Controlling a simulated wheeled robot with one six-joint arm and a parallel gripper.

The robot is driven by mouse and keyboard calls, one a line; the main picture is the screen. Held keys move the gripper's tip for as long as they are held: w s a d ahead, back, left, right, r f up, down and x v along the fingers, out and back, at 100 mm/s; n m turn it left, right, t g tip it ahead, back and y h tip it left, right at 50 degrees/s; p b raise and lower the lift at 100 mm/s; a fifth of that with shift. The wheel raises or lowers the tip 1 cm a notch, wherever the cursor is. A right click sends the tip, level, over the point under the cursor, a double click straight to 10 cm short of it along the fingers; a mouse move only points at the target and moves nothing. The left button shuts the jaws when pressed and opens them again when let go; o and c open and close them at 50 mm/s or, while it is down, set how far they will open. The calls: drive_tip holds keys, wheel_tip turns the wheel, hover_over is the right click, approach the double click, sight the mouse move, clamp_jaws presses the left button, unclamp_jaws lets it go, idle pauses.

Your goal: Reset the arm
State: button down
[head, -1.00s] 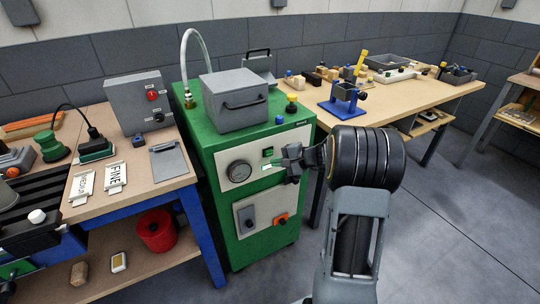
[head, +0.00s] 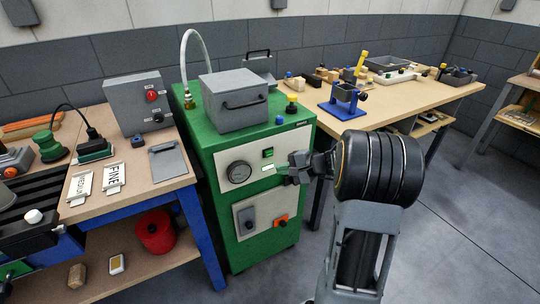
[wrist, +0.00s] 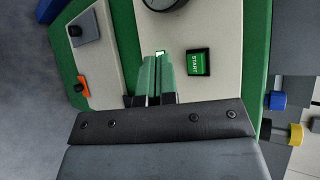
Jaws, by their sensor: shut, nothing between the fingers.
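My gripper (head: 290,172) is in front of the green vacuum press cabinet (head: 215,146), held out at the height of its front panel. In the wrist view its two green-tipped fingers (wrist: 156,78) lie side by side, shut with nothing between them. They point at the pale panel, with the green START button (wrist: 198,62) to their right. That button also shows in the head view (head: 267,153), left of and above my gripper. The fingertips overlap a small lit display in the wrist view; I cannot tell whether they touch the panel.
A pressure gauge (head: 239,172) sits on the panel. Below are a grey switch (head: 249,217) and an orange switch (head: 281,221). A grey lidded box (head: 233,100) stands on the cabinet. Workbenches flank it left and right (head: 395,103). Open floor (head: 460,220) lies to the right.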

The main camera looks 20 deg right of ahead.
idle(0.3)
drive_tip(key=s+a+n+g+h+p, duration=0.45)
drive_tip(key=s+g, duration=0.25)
drive_tip(key=s, duration=0.5)
drive_tip(key=s+a+r+n+h+p, duration=0.2)
drive_tip(key=s+a+r+n+p, duration=0.1)
drive_tip(key=r, duration=0.5)
drive_tip(key=s+a+r+n+t+h+p, duration=0.1)
drive_tip(key=s+a+r+n+h+p, duration=0.2)
drive_tip(key=s+r+n+p, duration=0.2)
wheel_tip(320, 180, up, 3)
drive_tip(key=shift+a+f+t+p, duration=0.1)
drive_tip(key=shift+a+t+p, duration=0.15)
drive_tip(key=shift+t+p, duration=0.05)
